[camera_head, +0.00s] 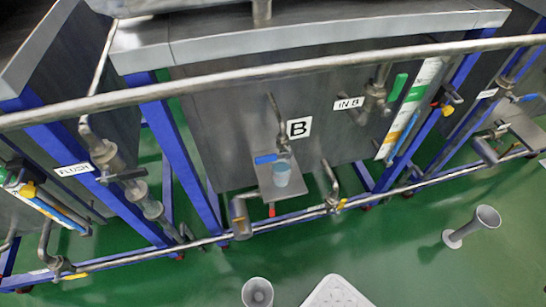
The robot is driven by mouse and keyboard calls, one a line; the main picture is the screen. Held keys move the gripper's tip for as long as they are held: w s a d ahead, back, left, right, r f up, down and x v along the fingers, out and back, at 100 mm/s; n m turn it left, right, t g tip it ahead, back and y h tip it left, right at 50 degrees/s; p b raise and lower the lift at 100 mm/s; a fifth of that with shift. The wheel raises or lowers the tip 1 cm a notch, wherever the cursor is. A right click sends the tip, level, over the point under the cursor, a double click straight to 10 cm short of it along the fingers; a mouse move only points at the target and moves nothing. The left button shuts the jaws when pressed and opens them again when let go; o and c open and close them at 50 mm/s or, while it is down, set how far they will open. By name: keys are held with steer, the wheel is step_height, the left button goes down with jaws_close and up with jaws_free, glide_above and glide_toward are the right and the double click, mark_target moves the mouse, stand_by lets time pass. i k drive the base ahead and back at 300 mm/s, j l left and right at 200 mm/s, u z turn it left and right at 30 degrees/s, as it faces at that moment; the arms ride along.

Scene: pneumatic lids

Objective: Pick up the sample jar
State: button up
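A small pale-blue jar (281,173), which looks like the sample jar, stands on a small grey metal shelf (304,190) on the front of the tank marked B. It sits directly below a sampling tap with a blue handle (266,159). The tap partly overlaps the jar's top, so I cannot tell whether it has a lid. My gripper is not in view.
Long metal pipes (250,77) run across the front of the steel tank (225,125), above and below the shelf. Blue frame legs (180,150) stand either side. A grey funnel-shaped stand (470,226), a grey cup-like thing (257,292) and a white perforated top (337,293) are on the green floor side.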

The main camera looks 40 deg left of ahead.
mark_target(281, 169)
steer(key=k+j, duration=0.15)
steer(key=k, duration=0.3)
steer(key=k+j, duration=0.15)
steer(key=k, duration=0.25)
steer(key=k+j, duration=0.1)
steer(key=j, duration=0.4)
steer(key=k+j, duration=0.1)
steer(key=j, duration=0.4)
steer(key=k+j+u, duration=0.1)
steer(key=j, duration=0.4)
steer(key=k+j, duration=0.15)
steer(key=j, duration=0.35)
